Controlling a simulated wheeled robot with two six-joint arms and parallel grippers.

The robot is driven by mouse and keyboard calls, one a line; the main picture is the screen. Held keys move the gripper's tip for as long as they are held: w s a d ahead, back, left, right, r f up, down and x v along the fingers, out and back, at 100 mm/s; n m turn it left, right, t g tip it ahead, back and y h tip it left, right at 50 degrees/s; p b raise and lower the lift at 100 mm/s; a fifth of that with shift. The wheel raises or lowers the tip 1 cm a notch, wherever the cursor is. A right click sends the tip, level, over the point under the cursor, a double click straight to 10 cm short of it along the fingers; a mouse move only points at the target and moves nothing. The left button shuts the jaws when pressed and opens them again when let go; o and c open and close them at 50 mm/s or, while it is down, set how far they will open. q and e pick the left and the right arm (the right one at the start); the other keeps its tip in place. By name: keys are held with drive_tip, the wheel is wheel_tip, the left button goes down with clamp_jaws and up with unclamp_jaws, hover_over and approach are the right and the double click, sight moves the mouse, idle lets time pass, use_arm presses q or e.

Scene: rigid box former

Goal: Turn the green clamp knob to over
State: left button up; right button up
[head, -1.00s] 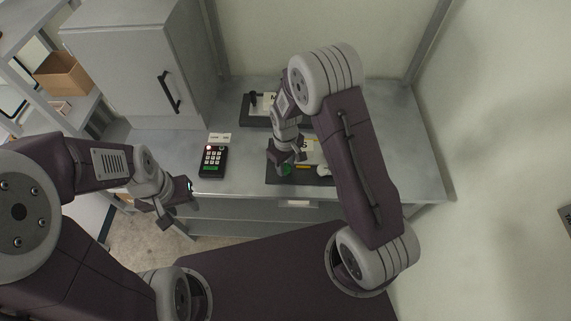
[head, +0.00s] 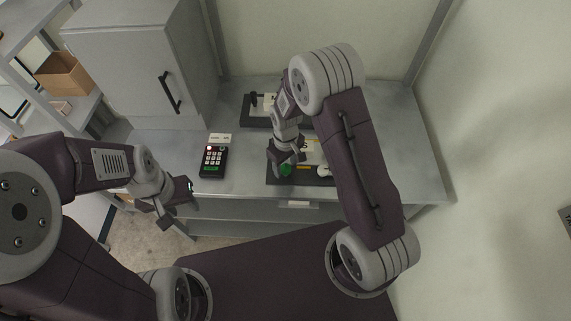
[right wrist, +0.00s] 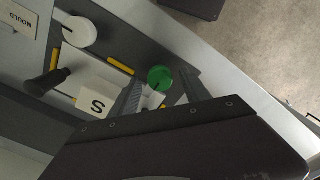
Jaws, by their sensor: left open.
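The green clamp knob (head: 286,169) is on a dark base plate (head: 309,182) near the worktop's front edge. In the right wrist view the round green knob (right wrist: 160,76) has a short dark mark towards its lower left. My right gripper (head: 286,158) is just behind and above the knob in the head view. In the right wrist view its two fingers (right wrist: 160,88) are apart, with the knob just beyond and between their tips. It holds nothing that I can see. My left gripper (head: 180,206) is open and empty, in front of the worktop at the left.
A grey cabinet (head: 137,60) is behind. The worktop's right side (head: 410,160) is clear.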

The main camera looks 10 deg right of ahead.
sight(286, 168)
wheel_tip(286, 168, up, 9)
drive_tip(key=shift+b, duration=0.45)
